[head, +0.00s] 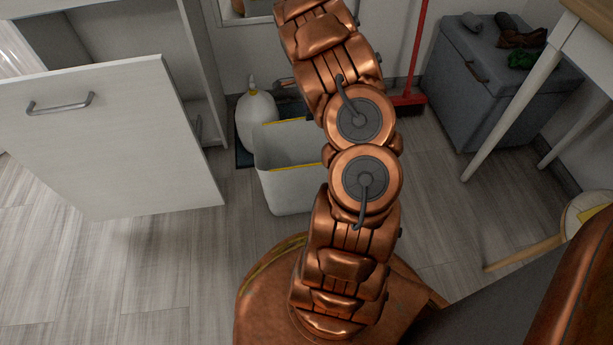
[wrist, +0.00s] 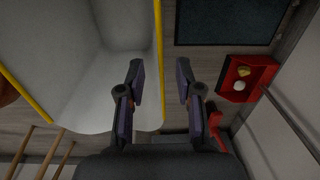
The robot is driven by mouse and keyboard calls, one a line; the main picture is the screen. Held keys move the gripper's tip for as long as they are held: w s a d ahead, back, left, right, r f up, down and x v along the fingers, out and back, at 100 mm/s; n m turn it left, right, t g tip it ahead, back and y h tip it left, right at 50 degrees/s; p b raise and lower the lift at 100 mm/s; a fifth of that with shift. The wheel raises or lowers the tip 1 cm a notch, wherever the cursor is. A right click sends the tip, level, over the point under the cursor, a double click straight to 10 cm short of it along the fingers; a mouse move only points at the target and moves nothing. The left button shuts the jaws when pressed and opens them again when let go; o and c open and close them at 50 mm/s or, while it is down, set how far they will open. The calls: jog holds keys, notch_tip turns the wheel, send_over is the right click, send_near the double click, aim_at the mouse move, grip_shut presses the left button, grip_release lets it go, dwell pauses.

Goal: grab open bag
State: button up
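A white open-topped container with a yellow rim (head: 290,185) stands on the floor in the head view, partly behind my arm. It also fills the left of the wrist view (wrist: 105,70); I cannot tell whether it is a bag or a rigid bin. Nothing else clearly looks like an open bag. My gripper (wrist: 160,78) is open and empty in the wrist view. One yellow edge runs between its two fingers in the picture; I cannot tell the depth or whether they touch. My gripper does not show in the head view.
A white jug (head: 256,120) stands behind the container. An open white cabinet front (head: 110,140) is at left. A red tray-like thing (wrist: 233,92) lies right of my gripper.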

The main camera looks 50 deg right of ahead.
jog(key=shift+w+a+f+b, duration=0.1)
jog(key=shift+f+b, duration=0.7)
jog(key=shift+f, duration=0.7)
jog(key=shift+w+a+f+b, duration=0.1)
jog(key=shift+f+b, duration=0.65)
jog(key=shift+f, duration=0.75)
grip_shut()
